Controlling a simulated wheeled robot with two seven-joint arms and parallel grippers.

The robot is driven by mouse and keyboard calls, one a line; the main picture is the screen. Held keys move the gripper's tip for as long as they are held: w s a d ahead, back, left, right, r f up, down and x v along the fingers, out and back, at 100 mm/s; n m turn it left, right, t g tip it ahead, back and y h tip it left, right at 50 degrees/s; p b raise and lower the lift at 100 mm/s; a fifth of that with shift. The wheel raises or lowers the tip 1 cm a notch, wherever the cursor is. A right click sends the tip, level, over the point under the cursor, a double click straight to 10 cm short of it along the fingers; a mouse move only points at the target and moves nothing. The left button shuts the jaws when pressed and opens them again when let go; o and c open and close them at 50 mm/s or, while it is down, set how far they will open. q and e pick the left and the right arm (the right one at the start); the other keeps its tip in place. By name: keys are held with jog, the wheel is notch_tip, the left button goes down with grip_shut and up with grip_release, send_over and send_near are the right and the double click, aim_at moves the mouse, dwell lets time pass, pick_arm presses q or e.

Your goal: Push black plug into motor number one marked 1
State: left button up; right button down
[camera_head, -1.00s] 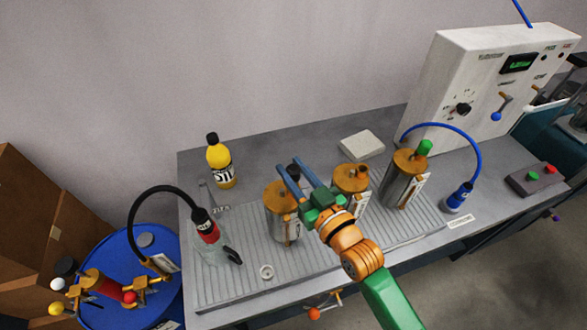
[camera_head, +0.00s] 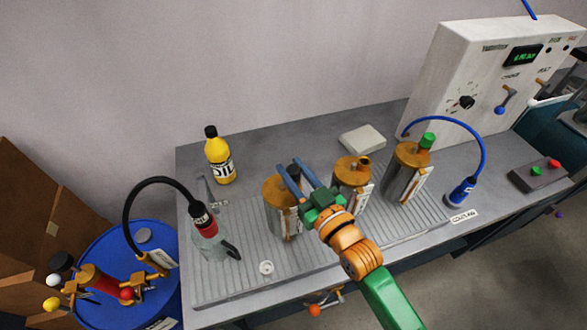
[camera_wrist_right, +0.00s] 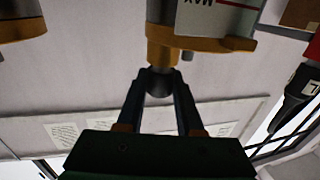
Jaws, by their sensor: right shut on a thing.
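My right gripper (camera_head: 295,170) is shut on the black plug (camera_wrist_right: 157,85), which lies between its two dark fingertips in the right wrist view. In that view the plug meets the copper neck (camera_wrist_right: 163,57) of a motor with a "MAX" label; how deep it sits is hidden. In the head view the gripper is at the top of the left copper-topped motor (camera_head: 280,210), and the fingers partly cover the plug. No number "1" is readable on this motor. My left gripper is not in view.

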aim_at(297, 179)
jog(key=shift+f, duration=0.4)
jog(key=shift+c, duration=2.4)
grip_release()
jog(key=b+v, duration=0.1)
jog(key=v, duration=0.5)
jog(key=shift+s+d+f+b, duration=0.15)
jog(key=shift+s+d+b, duration=0.1)
jog(key=shift+b, duration=0.1)
jog(key=shift+s+d, duration=0.1)
jog(key=shift+s, duration=0.15)
jog(key=shift+w, duration=0.1)
